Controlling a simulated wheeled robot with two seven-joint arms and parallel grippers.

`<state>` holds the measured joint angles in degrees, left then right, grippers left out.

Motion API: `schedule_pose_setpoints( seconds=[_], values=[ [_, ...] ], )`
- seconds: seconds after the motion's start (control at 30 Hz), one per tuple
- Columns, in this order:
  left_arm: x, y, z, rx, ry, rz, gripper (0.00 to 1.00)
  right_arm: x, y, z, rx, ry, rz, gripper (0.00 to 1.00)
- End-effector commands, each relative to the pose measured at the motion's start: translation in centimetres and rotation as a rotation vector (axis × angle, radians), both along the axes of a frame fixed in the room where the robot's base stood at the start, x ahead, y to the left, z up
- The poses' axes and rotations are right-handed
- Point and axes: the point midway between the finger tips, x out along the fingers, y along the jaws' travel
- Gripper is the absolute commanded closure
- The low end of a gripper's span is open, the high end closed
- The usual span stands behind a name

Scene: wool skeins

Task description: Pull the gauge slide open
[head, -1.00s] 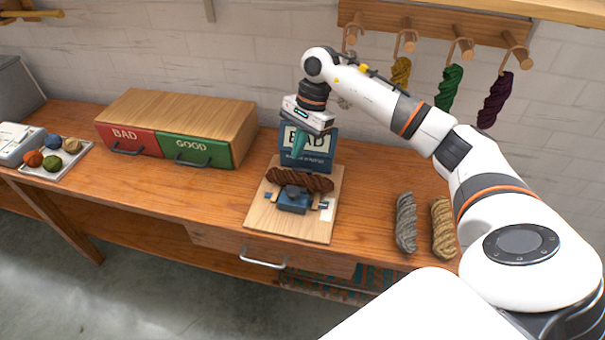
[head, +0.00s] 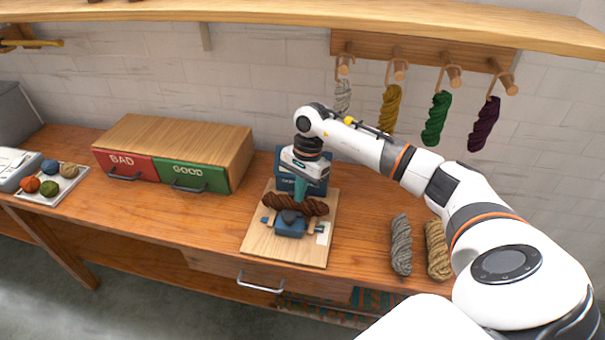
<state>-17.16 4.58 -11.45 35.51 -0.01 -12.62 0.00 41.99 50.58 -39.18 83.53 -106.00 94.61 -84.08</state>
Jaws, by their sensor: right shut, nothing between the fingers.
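The gauge is a blue device (head: 289,226) on a pale wooden board (head: 285,252) at the middle of the bench. A dark brown twisted skein (head: 310,207) lies across it, hiding part of the slide. Behind it stands a blue display box (head: 318,186), its face mostly covered by my right arm. My right gripper (head: 299,196) has teal fingers pointing down, shut and empty, at the skein's back edge. I cannot tell whether the fingertips touch the skein or the gauge. My left gripper is not in view.
A wooden cabinet (head: 183,134) with red BAD and green GOOD drawers stands left. A grey skein (head: 401,245) and a tan skein (head: 438,250) lie right of the board. A tray (head: 72,183) of wool balls is far left. Several skeins hang on pegs behind my right arm.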

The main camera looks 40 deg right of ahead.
Motion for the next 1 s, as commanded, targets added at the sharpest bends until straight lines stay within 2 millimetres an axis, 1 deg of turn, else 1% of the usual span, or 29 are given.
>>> schedule_pose_setpoints(
  seconds=[0.03, 0.1, 0.2, 0.3, 0.67, 0.9, 1.0],
  values=[
    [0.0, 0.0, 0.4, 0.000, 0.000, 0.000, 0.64, -0.1, 0.2, -0.7, 0.000, 0.004, 0.000, 1.00],
    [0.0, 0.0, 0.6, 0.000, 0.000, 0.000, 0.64, -0.1, 0.4, -1.5, 0.001, 0.003, -0.001, 1.00],
    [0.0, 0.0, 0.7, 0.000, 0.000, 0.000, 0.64, -0.2, 0.5, -2.3, 0.000, 0.001, 0.000, 1.00],
    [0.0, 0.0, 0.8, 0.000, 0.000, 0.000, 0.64, -0.2, 0.6, -2.8, 0.000, 0.000, -0.001, 1.00],
    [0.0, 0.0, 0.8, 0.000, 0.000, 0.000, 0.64, -0.3, 0.8, -2.8, -0.001, 0.000, 0.001, 1.00],
    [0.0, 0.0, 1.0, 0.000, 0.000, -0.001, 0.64, -2.5, 3.4, -2.8, -0.002, 0.000, 0.003, 1.00],
    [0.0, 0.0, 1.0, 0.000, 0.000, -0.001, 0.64, -2.9, 3.8, -2.8, 0.000, 0.001, 0.001, 1.00]
  ],
)
